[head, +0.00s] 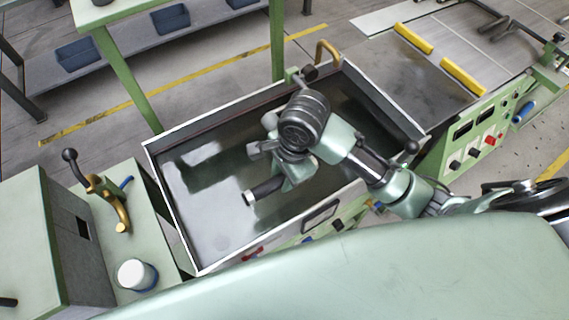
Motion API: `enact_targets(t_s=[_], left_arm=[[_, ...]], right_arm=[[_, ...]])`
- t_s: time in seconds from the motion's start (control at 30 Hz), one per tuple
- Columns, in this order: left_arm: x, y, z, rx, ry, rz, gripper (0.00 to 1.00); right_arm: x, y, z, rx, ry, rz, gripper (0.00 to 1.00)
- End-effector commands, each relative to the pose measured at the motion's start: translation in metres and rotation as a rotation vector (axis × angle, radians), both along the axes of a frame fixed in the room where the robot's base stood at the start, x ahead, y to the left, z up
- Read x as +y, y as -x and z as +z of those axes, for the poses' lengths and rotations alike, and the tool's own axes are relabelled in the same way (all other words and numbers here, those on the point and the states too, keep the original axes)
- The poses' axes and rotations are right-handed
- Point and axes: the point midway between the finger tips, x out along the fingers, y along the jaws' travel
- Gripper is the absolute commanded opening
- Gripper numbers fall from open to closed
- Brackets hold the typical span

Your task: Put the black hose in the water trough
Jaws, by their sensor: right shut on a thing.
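The water trough (222,226) is a long metal-rimmed basin with dark, reflective water, in the middle of the head view. My right arm reaches over it from the right. My right gripper (287,183) is over the trough's interior, pointing down, and is shut on the black hose (266,188). The hose is a short dark piece with a pale end that sticks out to the left of the gripper. The rest of the hose is hidden by the gripper and wrist. I cannot tell whether the hose touches the water. My left gripper is not in view.
A brass tap (322,52) stands at the trough's far rim. A green cabinet with a brass fitting (116,212) and a white cup (136,275) is at left. A control panel (480,135) is at right. A shelf with blue bins (78,52) stands behind.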

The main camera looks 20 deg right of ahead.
Motion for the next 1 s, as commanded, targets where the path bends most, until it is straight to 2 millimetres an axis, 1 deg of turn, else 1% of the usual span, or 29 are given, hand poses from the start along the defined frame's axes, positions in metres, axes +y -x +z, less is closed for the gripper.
enact_targets(t_s=[0.03, 0.13, 0.3, 0.37, 0.47, 0.7, 0.9, 0.93, 1.0], left_arm=[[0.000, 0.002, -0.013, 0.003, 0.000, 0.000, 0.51], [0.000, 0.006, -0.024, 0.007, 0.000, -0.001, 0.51], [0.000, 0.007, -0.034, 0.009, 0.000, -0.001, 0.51], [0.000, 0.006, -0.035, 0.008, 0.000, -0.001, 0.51], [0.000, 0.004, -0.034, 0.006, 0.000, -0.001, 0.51], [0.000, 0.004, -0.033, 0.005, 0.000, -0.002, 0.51], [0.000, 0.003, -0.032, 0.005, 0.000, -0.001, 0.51], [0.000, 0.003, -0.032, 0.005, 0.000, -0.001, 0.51], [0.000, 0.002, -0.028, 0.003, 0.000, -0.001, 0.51]], right_arm=[[0.000, 0.000, -0.012, 0.000, 0.000, 0.000, 0.00], [0.000, 0.000, -0.023, -0.001, 0.000, 0.000, 0.00], [0.000, 0.000, -0.036, 0.000, 0.001, 0.000, 0.00], [0.000, 0.000, -0.042, 0.002, 0.001, -0.001, 0.00], [-0.001, 0.001, -0.060, 0.006, 0.003, -0.001, 0.00], [-0.001, 0.001, -0.122, 0.004, 0.004, -0.001, 0.00], [-0.001, 0.001, -0.167, 0.004, 0.003, 0.000, 0.00], [-0.001, 0.001, -0.173, 0.004, 0.003, 0.000, 0.00], [0.003, -0.017, -0.169, -0.005, 0.001, -0.002, 0.00]])
